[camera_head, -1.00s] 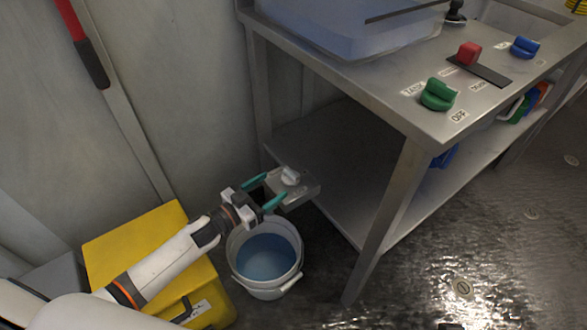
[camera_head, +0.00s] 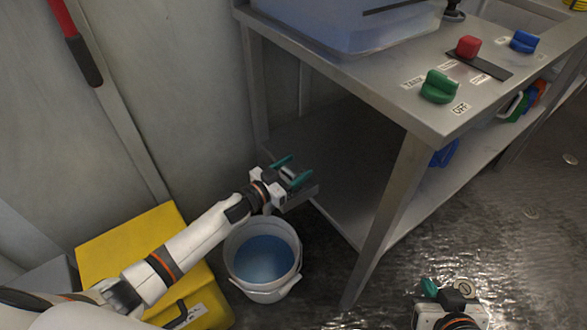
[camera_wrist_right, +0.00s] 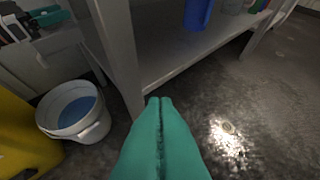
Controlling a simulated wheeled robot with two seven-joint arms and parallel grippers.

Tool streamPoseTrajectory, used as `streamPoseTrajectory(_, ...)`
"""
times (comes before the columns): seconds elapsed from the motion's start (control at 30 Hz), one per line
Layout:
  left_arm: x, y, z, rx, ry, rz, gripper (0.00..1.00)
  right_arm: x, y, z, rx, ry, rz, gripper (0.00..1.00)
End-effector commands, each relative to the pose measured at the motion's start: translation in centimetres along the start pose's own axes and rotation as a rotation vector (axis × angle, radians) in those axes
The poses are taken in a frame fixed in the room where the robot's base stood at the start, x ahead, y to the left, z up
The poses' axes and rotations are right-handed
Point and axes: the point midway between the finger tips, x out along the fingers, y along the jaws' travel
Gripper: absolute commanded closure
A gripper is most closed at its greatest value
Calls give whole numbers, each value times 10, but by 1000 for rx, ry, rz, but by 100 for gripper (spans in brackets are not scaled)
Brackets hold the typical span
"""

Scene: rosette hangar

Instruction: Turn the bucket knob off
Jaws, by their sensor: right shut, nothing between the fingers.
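The bucket knob is a small pale knob on a grey box (camera_head: 302,195) at the corner of the bench's lower shelf. It is now mostly hidden by my left gripper (camera_head: 290,171), whose teal fingers are apart, one on each side of where the knob sits. I cannot tell whether they touch it. The white bucket (camera_head: 262,291), holding blue water, stands on the floor below the box. It also shows in the right wrist view (camera_wrist_right: 93,132). My right gripper (camera_head: 430,288) is low at the bottom right; its fingers are together and empty in the wrist view (camera_wrist_right: 160,103).
A metal bench (camera_head: 375,85) carries a blue-grey basin (camera_head: 345,30) and green (camera_head: 439,87), red (camera_head: 468,46) and blue (camera_head: 523,41) knobs. A yellow case (camera_head: 130,240) stands left of the bucket. The wet floor (camera_head: 480,220) at right is open.

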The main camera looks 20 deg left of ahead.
Motion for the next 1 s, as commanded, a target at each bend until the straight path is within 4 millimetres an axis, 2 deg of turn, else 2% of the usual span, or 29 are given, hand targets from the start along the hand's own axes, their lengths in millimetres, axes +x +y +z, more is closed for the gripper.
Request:
streamPoseTrajectory(0.03, 0, 0, 0, 0, 0, 0, 49, 0, 0, 0, 0, 0, 0, 100)
streamPoseTrajectory(0.2, 0, 0, 0, 0, 0, 0, 77, 0, 0, 0, 0, 1, -1, 100)
streamPoseTrajectory(0.33, 0, 0, 1, 4, 0, -22, 77, -1, 0, -2, 0, 16, -1, 100)
streamPoseTrajectory(0.5, 0, -2, 2, 5, -1, -109, 77, -8, -3, -22, 2, 134, -7, 100)
streamPoseTrajectory(0.6, 0, -2, 1, 2, -1, -132, 77, -10, -4, -28, 3, 163, -8, 100)
streamPoseTrajectory(0.87, 0, -2, 0, 1, -2, -133, 77, -9, -4, -28, 3, 165, -9, 100)
streamPoseTrajectory(0.9, 0, -2, 0, 1, -2, -133, 48, -9, -4, -28, 3, 165, -9, 100)
streamPoseTrajectory(1.0, 0, -2, 0, 1, -1, -133, 33, -9, -4, -28, 3, 165, -9, 100)
